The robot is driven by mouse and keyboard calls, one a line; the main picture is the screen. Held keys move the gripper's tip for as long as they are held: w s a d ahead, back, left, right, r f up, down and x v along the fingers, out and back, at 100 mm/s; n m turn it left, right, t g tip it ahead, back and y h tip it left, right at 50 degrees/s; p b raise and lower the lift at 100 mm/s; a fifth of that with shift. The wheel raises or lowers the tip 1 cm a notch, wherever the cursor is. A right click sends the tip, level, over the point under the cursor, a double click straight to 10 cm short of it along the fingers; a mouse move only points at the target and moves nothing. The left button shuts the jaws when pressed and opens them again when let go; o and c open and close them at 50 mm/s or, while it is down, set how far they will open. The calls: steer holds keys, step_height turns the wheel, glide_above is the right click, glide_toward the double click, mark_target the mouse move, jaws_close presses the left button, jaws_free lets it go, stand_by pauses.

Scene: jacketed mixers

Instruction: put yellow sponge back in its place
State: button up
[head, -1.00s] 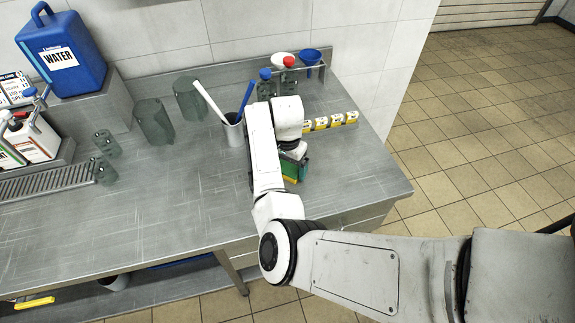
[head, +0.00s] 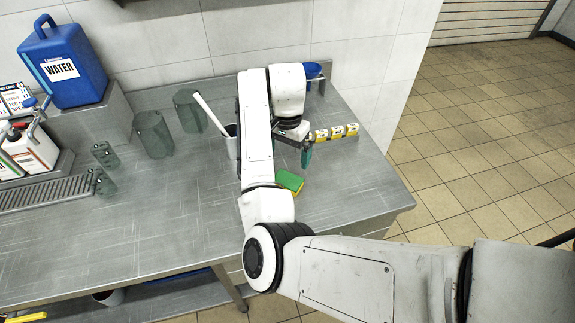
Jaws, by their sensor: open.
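The sponge (head: 290,181), green on top with a yellow edge, lies flat on the steel counter, right of my forearm. My gripper (head: 307,156) is above the counter, up and to the right of the sponge and apart from it. Its teal fingertip shows below the white wrist. Nothing shows held in it, and the gap between the fingers is hard to see.
A row of small yellow-and-white boxes (head: 337,131) stands just right of my gripper. A metal cup (head: 232,141) with a white utensil and glass beakers (head: 153,134) stand left of my arm. A blue water jug (head: 62,62) is at the far left. The front counter is clear.

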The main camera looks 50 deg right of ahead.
steer(key=s+f+n+h, duration=0.1)
steer(key=s+n, duration=0.1)
steer(key=s, duration=0.1)
steer(key=s+f+n+h, duration=0.1)
steer(key=s+f+n, duration=0.1)
steer(key=s, duration=0.2)
steer(key=s+d+f+n+h, duration=0.1)
steer(key=s+f+n, duration=0.1)
steer(key=s, duration=0.1)
steer(key=shift+s+d+f+t, duration=0.1)
steer(key=shift+s+t, duration=0.2)
steer(key=shift+s, duration=0.1)
steer(key=s+a+f+n+y, duration=0.1)
steer(key=s+a+f+n, duration=0.2)
steer(key=s+a, duration=0.4)
steer(key=s+a+f+n+y, duration=0.1)
steer(key=s+a+f+n, duration=0.2)
steer(key=s+a+n, duration=0.3)
steer(key=s+a, duration=0.2)
steer(key=a, duration=0.1)
steer(key=shift+s+y, duration=0.3)
steer(key=shift+y, duration=0.1)
